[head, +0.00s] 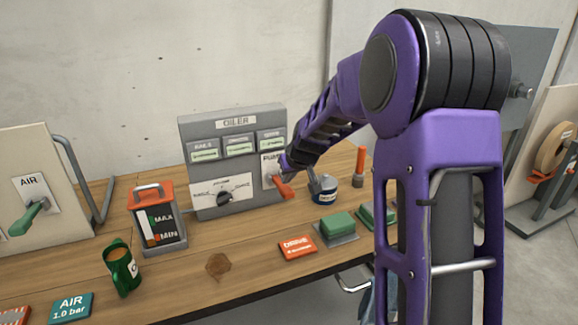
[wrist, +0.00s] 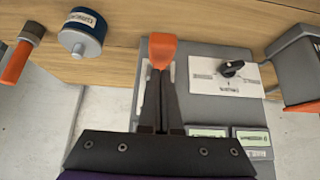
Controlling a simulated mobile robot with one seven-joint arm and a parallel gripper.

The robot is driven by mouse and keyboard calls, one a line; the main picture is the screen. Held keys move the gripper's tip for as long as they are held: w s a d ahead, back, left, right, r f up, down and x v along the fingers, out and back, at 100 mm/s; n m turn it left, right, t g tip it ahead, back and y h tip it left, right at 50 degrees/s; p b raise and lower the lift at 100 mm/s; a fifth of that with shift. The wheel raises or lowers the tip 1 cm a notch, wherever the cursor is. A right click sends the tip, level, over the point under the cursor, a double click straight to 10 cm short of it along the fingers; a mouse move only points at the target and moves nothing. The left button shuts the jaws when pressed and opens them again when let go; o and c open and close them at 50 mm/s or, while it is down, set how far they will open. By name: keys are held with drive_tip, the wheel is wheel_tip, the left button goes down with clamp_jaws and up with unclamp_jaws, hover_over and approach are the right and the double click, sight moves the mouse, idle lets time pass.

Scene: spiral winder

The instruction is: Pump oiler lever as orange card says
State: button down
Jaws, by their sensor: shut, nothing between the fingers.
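The grey oiler box (head: 232,160) stands against the wall on the wooden bench, with an OILER plate, several small label windows and a black selector knob (head: 224,198). Its orange pump lever (head: 284,189) sticks out at the right side, under the PUMP label, tilted down. In the wrist view the orange lever handle (wrist: 163,50) lies just beyond the fingertips. My gripper (wrist: 161,78) is shut and empty, close to the lever; contact cannot be told. In the head view the fingers are mostly hidden at the lever. The orange card (head: 297,247) lies at the bench front; its small print is unreadable.
A blue-and-white tin (head: 323,190) stands right of the lever, near green blocks (head: 337,225).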

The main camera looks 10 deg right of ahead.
drive_tip(key=shift+s+f, duration=0.1)
drive_tip(key=shift+f, duration=0.5)
drive_tip(key=shift+f, duration=0.1)
